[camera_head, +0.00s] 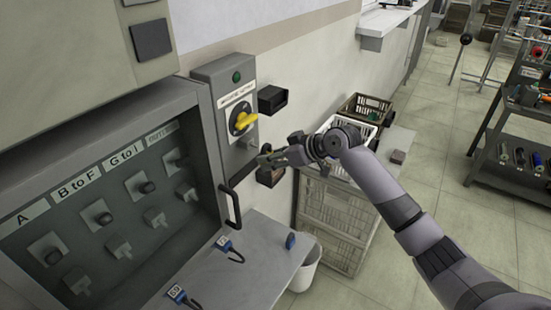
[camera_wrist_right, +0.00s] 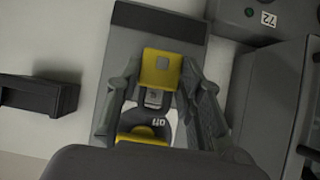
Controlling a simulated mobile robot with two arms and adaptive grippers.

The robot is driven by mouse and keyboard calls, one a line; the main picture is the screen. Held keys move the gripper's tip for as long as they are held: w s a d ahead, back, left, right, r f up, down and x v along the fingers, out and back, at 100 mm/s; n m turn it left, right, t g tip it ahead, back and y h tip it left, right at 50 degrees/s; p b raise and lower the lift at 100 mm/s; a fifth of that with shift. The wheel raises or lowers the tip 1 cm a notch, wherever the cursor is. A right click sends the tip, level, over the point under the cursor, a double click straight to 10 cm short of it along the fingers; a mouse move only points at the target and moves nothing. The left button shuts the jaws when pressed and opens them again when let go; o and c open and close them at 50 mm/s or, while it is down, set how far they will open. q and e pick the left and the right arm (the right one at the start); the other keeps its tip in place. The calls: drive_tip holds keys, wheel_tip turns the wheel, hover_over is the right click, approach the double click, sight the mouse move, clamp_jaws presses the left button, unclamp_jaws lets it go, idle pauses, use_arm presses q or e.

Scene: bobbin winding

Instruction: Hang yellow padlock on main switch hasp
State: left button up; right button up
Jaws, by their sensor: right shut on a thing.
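The main switch is a grey wall box with a yellow rotary handle (camera_head: 241,121) and a green lamp. My right gripper (camera_head: 268,158) is just below and to the right of that handle, apart from it in the picture. In the right wrist view, its fingers (camera_wrist_right: 160,88) are shut on a yellow block, the padlock (camera_wrist_right: 159,66), with a grey loop beneath it. A dark rounded part marked "off" and another yellow piece (camera_wrist_right: 138,134) show lower down, partly hidden by my gripper. I cannot make out the padlock or hasp in the head view. My left gripper is not in view.
A black wall box (camera_head: 272,98) is right of the switch, with another behind my gripper. The cabinet (camera_head: 208,150) with labelled knobs is at left. Crates (camera_head: 332,215) stand behind my right arm.

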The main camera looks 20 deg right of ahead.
drive_tip(key=shift+w+a, duration=0.6)
drive_tip(key=shift+w, duration=0.2)
drive_tip(key=shift+w+a, duration=0.15)
drive_tip(key=shift+w, duration=0.05)
idle(0.3)
drive_tip(key=shift+w+a, duration=0.55)
drive_tip(key=shift+w, duration=0.1)
drive_tip(key=shift+s+f+b, duration=0.1)
drive_tip(key=shift+f+b, duration=0.2)
drive_tip(key=shift+f, duration=0.25)
idle(0.7)
drive_tip(key=o, duration=1.4)
drive_tip(key=shift+d+r, duration=0.1)
drive_tip(key=shift+r, duration=0.05)
